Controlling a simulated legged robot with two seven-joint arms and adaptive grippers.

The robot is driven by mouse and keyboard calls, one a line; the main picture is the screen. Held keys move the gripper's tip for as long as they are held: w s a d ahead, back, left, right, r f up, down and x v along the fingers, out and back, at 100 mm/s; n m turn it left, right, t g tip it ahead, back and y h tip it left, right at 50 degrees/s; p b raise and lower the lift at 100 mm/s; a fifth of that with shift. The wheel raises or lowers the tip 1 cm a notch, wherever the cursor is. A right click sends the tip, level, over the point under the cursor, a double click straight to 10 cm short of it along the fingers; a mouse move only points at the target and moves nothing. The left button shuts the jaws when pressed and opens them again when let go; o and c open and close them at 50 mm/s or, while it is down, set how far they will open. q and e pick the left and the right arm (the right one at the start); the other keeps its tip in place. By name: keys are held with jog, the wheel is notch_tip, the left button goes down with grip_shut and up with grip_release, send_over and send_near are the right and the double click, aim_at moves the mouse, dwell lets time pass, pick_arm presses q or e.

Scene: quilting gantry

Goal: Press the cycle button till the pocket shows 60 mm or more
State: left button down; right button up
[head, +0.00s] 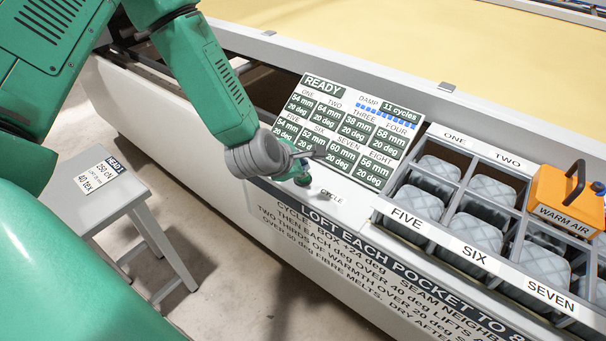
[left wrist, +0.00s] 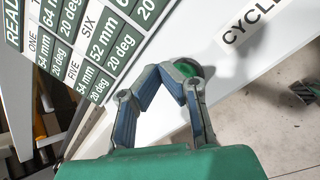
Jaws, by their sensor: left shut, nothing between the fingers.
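The green cycle button (head: 302,179) sits on the white ledge beside the CYCLE label (head: 332,196). My left gripper (head: 300,172) is shut and empty, right at the button, and partly hides it in the head view. In the left wrist view the closed fingertips (left wrist: 182,82) overlap the edge of the green button (left wrist: 190,69); I cannot tell whether they touch or press it. The display panel (head: 345,131) reads READY, DAMP and 11 cycles. Pocket SIX reads 52 mm, SEVEN 60 mm, and all legible temperatures are 20 deg. My right gripper is not in view.
A divided box (head: 480,178) with grey quilted pads stands right of the panel. An orange WARM AIR unit (head: 563,200) with a black handle sits over it. A grey stool (head: 95,190) with a label card stands at left. Cream fabric (head: 430,50) spreads behind.

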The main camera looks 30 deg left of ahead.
pick_arm(q)
jog(key=shift+f, duration=0.3)
jog(key=shift+s+f+b, duration=0.1)
jog(key=shift+f+b, duration=0.45)
jog(key=shift+b, duration=0.05)
dwell(0.5)
jog(key=shift+r, duration=0.15)
jog(key=shift+r+p, duration=0.8)
jog(key=shift+r, duration=0.05)
notch_tip(320, 180, up, 5)
jog(key=p, duration=0.4)
dwell(0.5)
dwell(1.1)
